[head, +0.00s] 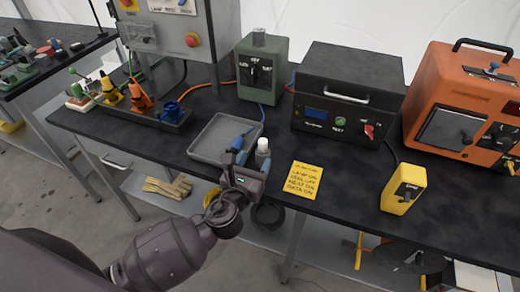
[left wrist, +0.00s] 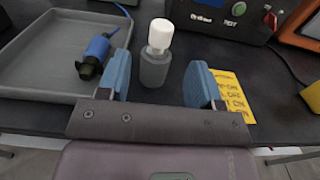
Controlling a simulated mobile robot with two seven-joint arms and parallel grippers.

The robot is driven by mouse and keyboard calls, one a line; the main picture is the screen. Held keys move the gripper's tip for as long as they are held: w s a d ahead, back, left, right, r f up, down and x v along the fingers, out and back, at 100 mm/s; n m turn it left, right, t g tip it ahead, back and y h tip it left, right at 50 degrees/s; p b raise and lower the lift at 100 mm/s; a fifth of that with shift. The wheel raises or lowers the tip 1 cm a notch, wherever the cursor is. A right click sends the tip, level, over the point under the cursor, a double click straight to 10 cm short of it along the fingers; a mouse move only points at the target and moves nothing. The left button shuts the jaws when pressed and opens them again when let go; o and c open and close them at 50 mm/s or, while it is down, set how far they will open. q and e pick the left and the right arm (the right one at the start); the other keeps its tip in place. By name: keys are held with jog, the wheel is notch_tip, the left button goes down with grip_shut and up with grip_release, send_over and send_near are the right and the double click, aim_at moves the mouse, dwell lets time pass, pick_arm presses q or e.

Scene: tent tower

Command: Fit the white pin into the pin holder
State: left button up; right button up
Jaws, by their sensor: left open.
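The white pin (head: 264,144) stands upright at the bench's front, right of the grey tray. In the left wrist view the white pin (left wrist: 160,34) has its wide white head on top of a dark grey cylinder (left wrist: 155,68). I cannot tell whether this cylinder is the pin holder or part of the pin. My left gripper (head: 251,168) is open and empty at the bench's front edge. In the left wrist view its blue fingers (left wrist: 160,82) show to the left and right of the cylinder, with clear gaps. My right gripper is not in view.
The grey tray (head: 207,153) holds a blue-and-black tool (left wrist: 95,52), close to the left finger. A yellow note (head: 303,180) lies to the right. A green box (head: 263,70), a black unit (head: 347,85) and an orange machine (head: 455,90) stand behind. A yellow device (head: 404,188) stands front right.

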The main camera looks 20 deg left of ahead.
pick_arm(q)
jog(key=shift+s+a, duration=0.1)
jog(key=shift+s, duration=1.95)
jog(key=s+a+f+n+g+y, duration=0.45)
jog(key=s+a+n+g, duration=0.35)
jog(key=n, duration=1.2)
jog(key=s+a+f+n+g+h, duration=0.15)
jog(key=s+n+g, duration=0.25)
jog(key=s+n, duration=0.4)
jog(key=s+a+n+g+h, duration=0.1)
jog(key=s+n+g+h, duration=0.15)
jog(key=s+n, duration=0.55)
jog(key=w+f+t, duration=0.7)
jog(key=f, duration=0.3)
jog(key=shift+d+f+m+t, duration=0.15)
jog(key=shift+f+m+t, duration=0.05)
jog(key=shift+m+t, duration=0.15)
